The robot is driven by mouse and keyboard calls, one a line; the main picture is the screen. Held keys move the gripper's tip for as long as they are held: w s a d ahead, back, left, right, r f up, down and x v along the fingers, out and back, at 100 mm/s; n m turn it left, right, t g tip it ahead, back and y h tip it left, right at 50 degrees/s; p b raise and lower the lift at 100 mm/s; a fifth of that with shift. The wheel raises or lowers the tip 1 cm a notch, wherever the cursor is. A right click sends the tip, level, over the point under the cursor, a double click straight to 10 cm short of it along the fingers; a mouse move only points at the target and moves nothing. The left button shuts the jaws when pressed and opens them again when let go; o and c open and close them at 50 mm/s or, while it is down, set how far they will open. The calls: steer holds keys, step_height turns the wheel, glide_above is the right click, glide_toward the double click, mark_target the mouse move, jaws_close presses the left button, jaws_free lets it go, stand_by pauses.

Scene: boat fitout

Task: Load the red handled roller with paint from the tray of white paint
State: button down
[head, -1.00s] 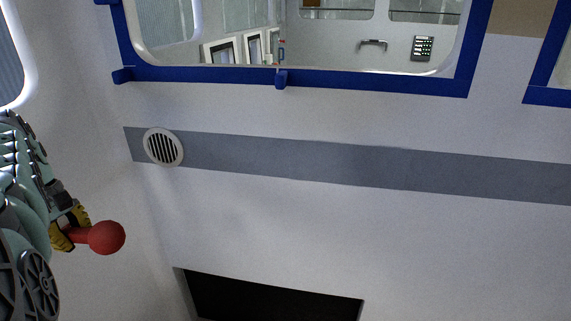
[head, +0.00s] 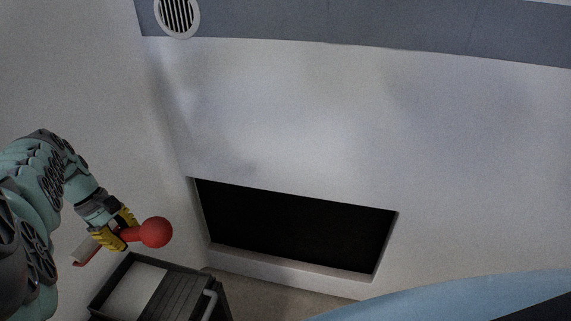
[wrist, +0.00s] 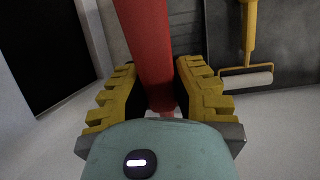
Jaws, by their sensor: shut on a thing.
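My gripper (head: 116,231) is shut on the red handled roller (head: 157,232), gripping its handle with yellow fingers. The handle's round red end points right in the head view, and a pale part, probably the roller head, shows on the left. The red handle (wrist: 148,45) runs up between the fingers in the wrist view; the roller head is hidden there. The dark tray (head: 222,291) stands below and right of my gripper in the head view, apart from the roller. White paint (head: 136,292) shows at its left, beside a dark ridged part.
A second roller with a yellow handle (wrist: 249,32) and white sleeve (wrist: 245,80) lies at upper right in the wrist view, against a dark grey surface. A dark wall opening (head: 295,227) is right of the tray. A blue curved surface (head: 460,296) fills the lower right.

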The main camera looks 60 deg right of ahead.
steer(key=f+b, duration=0.5)
steer(key=f, duration=0.1)
steer(key=s+f+b, duration=0.1)
steer(key=f+b, duration=0.4)
steer(key=f, duration=0.2)
steer(key=f+b, duration=0.5)
steer(key=f, duration=0.1)
steer(key=shift+s+a+f+b, duration=0.15)
steer(key=shift+a+f+b, duration=0.15)
steer(key=shift+b, duration=0.1)
steer(key=shift+f+b, duration=0.65)
steer(key=shift+b, duration=0.05)
stand_by(0.4)
steer(key=shift+r, duration=0.1)
step_height(320, 180, up, 9)
steer(key=p, duration=0.9)
